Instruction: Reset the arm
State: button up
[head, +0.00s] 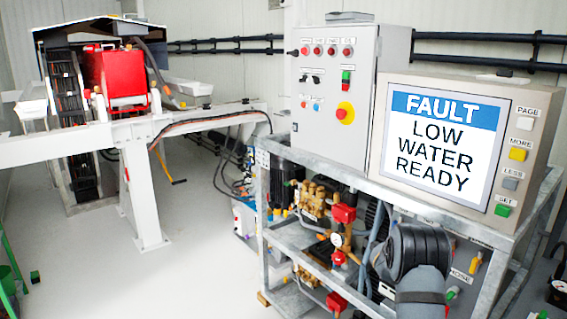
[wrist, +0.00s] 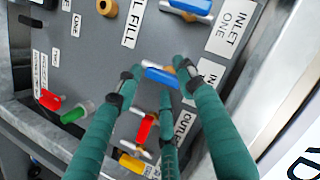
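In the wrist view, my gripper (wrist: 160,72) shows as three green-sleeved fingers with black bands, pointing at a grey valve panel (wrist: 88,52). The fingers are spread apart. A blue-handled valve (wrist: 162,76) lies between the tips of the two outer fingers; I cannot tell whether they touch it. The third finger is below it, beside a red-handled valve (wrist: 145,128). In the head view, a black and grey link of my arm (head: 418,250) stands in front of the pump frame (head: 262,200); my fingers are hidden there.
More valve handles are close by: blue (wrist: 188,8), red (wrist: 50,99), green (wrist: 76,112) and yellow (wrist: 131,162). A display (head: 440,140) reads "FAULT LOW WATER READY". A control cabinet (head: 325,75) stands beside it. The floor (head: 195,235) at left centre is clear.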

jog(key=m+t+b, duration=0.1)
jog(key=m+b, duration=0.1)
jog(key=b, duration=0.2)
jog(key=m+t+b, duration=0.1)
jog(key=b, duration=0.3)
jog(key=shift+f+m+y, duration=0.2)
jog(key=shift+m+y, duration=0.2)
jog(key=shift+r, duration=0.1)
